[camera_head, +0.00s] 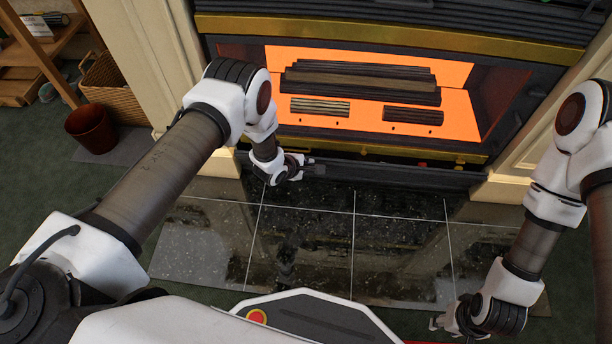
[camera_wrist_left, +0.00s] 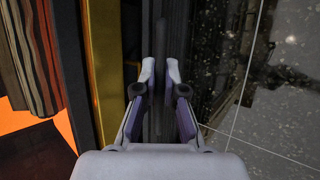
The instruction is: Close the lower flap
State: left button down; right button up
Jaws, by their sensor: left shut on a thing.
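The lower flap (camera_head: 400,174) is a long dark panel along the bottom of the fireplace, below a brass strip. In the head view it seems to stand out from the fireplace front, but its exact angle is hard to tell. My left gripper (camera_head: 311,166) is at the flap's left part. In the left wrist view the two fingers (camera_wrist_left: 160,68) lie on either side of the dark flap (camera_wrist_left: 159,118), shut on it. My right gripper (camera_head: 440,322) is low at the right, away from the flap; its finger opening is too small to read.
The fireplace glows orange behind several logs (camera_head: 360,85). A brass strip (camera_head: 350,148) runs above the flap. Glossy dark hearth tiles (camera_head: 310,235) in front are clear. A wicker basket (camera_head: 115,88) and a reddish-brown pot (camera_head: 91,128) stand at the left.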

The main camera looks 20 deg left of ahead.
pick_arm(q)
jog(key=shift+w+a+r+b, duration=0.1)
jog(key=shift+w+r, duration=0.15)
jog(key=shift+w, duration=0.3)
jog(key=shift+w+a+r+b, duration=0.1)
jog(key=shift+w+r, duration=0.2)
jog(key=shift+w, duration=0.3)
jog(key=shift+w+a+r+b, duration=0.1)
jog(key=shift+w+r, duration=0.15)
jog(key=shift+w, duration=0.3)
jog(key=c, duration=1.2)
grip_release()
jog(key=shift+c, duration=0.2)
jog(key=shift+s, duration=0.1)
jog(key=v, duration=1.1)
jog(key=shift+s+r, duration=0.25)
jog(key=shift+r, duration=0.1)
